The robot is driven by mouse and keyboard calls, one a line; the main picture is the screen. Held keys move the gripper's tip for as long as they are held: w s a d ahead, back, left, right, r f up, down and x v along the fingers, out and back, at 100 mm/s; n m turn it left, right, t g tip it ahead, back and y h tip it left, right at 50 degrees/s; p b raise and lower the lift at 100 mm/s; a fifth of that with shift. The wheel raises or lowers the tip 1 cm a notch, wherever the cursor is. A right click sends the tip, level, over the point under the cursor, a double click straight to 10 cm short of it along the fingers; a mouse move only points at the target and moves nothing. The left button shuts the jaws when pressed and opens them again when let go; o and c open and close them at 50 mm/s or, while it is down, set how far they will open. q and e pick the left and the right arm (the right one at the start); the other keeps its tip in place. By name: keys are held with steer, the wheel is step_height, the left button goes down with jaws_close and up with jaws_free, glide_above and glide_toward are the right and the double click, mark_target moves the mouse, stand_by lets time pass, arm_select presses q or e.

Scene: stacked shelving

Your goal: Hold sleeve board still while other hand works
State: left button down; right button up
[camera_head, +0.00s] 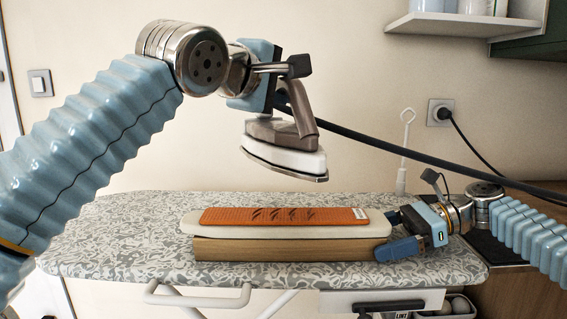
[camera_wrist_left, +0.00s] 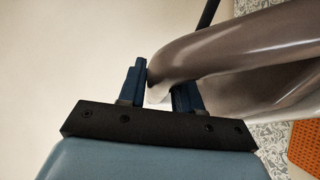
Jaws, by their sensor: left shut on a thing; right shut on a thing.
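The sleeve board (camera_head: 290,240), with a pale padded top and a wooden base, lies on the patterned ironing board (camera_head: 130,235). An orange cloth (camera_head: 285,217) lies flat on its top and also shows in the left wrist view (camera_wrist_left: 305,148). My right gripper (camera_head: 392,232) is shut on the sleeve board's right end. My left gripper (camera_head: 293,90) is shut on the handle of an iron (camera_head: 285,150), held in the air above the sleeve board, apart from the cloth. The left wrist view shows its fingers (camera_wrist_left: 162,88) on either side of the iron's handle (camera_wrist_left: 215,55).
A dark cord (camera_head: 390,150) runs from the iron to the right. A wall socket (camera_head: 440,112) with a plug is at right. A shelf (camera_head: 460,24) hangs at upper right. The ironing board's left part is bare.

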mark_target(293, 126)
arm_select(q)
steer(key=shift+r, duration=0.15)
stand_by(0.4)
steer(key=f, duration=0.1)
steer(key=s+d+f, duration=0.1)
steer(key=f, duration=0.1)
steer(key=d+f, duration=0.1)
steer(key=f, duration=0.1)
steer(key=shift+s, duration=0.2)
steer(key=shift+f, duration=1.6)
steer(key=shift+f, duration=0.95)
stand_by(0.8)
